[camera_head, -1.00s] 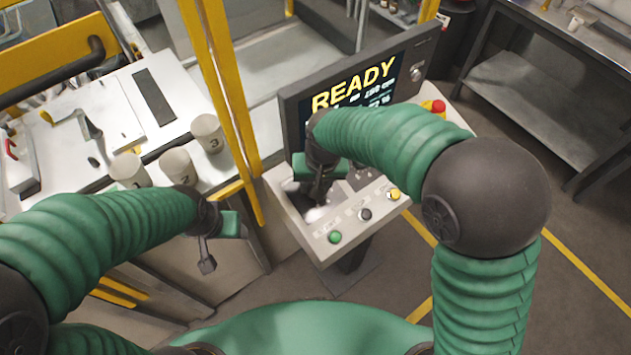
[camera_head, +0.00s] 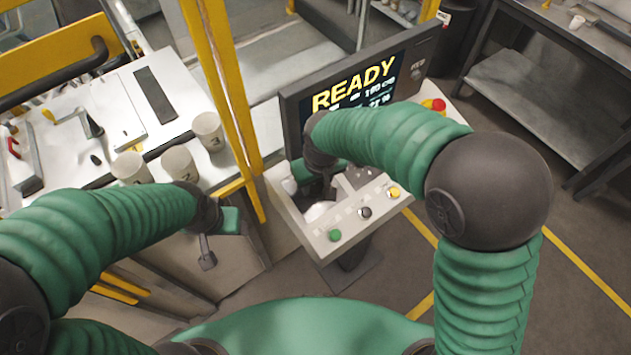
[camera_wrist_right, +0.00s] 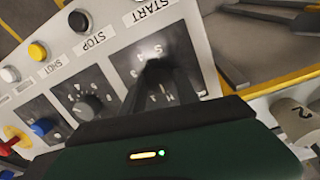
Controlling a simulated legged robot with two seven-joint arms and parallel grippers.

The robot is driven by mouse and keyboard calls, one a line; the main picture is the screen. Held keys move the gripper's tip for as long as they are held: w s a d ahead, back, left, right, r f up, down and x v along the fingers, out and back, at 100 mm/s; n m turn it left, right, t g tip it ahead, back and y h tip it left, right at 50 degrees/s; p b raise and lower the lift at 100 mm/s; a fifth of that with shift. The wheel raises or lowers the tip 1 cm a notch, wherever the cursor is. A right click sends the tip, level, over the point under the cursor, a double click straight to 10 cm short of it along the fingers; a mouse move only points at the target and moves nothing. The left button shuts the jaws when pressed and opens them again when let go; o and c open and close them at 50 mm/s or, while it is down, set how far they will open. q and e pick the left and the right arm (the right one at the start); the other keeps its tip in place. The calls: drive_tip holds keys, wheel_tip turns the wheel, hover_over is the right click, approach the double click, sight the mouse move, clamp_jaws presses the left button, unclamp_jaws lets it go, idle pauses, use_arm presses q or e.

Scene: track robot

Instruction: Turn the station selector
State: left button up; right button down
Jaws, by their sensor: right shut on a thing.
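The control panel (camera_head: 350,225) stands in front of me, below a screen (camera_head: 365,85) that reads READY. In the right wrist view, my right gripper (camera_wrist_right: 155,75) is shut on the selector knob at a dark dial plate (camera_wrist_right: 185,80) with white marks around it. The fingers hide most of the knob, so I cannot read its setting. In the head view the right gripper (camera_head: 325,180) is over the panel, partly hidden by my right arm. My left gripper (camera_head: 207,255) hangs left of the panel, away from it; its finger gap is unclear.
A second dial (camera_wrist_right: 85,105) is beside the held one. A green button (camera_head: 335,236), a black button (camera_head: 365,213) and a yellow button (camera_head: 393,193) line the panel's front. A red emergency button (camera_head: 438,105) is at right. Cups (camera_head: 207,130) and a yellow post (camera_head: 232,100) stand left.

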sight(320, 202)
drive_tip(key=shift+w+r, duration=0.2)
drive_tip(key=shift+w, duration=0.05)
drive_tip(key=c, duration=1.2)
unclamp_jaws()
drive_tip(key=o, duration=0.3)
drive_tip(key=shift+s+a+f, duration=0.1)
drive_tip(key=shift+f, duration=0.05)
wheel_tip(320, 202, up, 16)
drive_tip(key=s+d+b, duration=0.1)
drive_tip(key=s, duration=0.1)
drive_tip(key=shift+s+r, duration=0.25)
drive_tip(key=shift+s, duration=0.1)
drive_tip(key=shift+d, duration=0.1)
